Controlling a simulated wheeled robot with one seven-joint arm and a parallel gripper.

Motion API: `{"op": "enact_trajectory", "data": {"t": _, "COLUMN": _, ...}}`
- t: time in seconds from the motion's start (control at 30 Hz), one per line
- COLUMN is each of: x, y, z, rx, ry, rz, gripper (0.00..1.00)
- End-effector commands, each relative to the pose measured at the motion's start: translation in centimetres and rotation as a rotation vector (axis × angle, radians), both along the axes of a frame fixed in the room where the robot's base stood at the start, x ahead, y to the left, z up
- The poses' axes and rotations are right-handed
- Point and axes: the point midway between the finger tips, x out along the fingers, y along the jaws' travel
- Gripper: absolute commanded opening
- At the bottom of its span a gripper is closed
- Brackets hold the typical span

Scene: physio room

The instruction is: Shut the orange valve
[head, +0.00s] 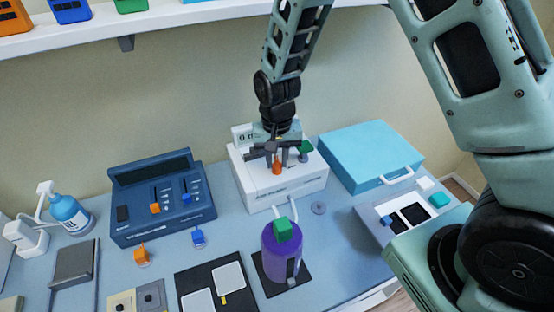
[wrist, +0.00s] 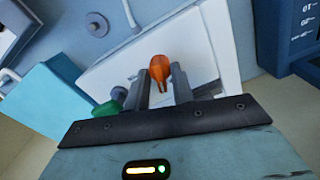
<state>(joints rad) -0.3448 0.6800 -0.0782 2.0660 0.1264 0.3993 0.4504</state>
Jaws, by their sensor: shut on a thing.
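The orange valve (head: 277,169) is a small orange handle on the white box-shaped device (head: 255,190) at the back middle of the table. My gripper (head: 277,158) is over the device from above, its dark fingers at the valve. In the wrist view, the orange valve (wrist: 160,70) lies between the two fingers of my gripper (wrist: 161,86), which are closed on it. The valve's base is mostly hidden, and I cannot tell its exact turn angle. A green valve (head: 305,147) stands just right of the gripper on the same device.
A dark blue console (head: 165,215) stands left of the device, and a light blue case (head: 370,150) right of it. A purple cylinder (head: 278,258) with a green top stands in front. A blue bottle (head: 70,213) is far left. A shelf (head: 180,24) runs above.

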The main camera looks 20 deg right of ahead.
Motion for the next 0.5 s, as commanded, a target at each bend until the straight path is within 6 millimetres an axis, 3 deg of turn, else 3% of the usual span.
{"op": "enact_trajectory", "data": {"t": 0.5, "x": -0.08, "y": 0.06, "z": 0.01, "rx": 0.001, "ry": 0.002, "rz": 0.272, "gripper": 0.02}}
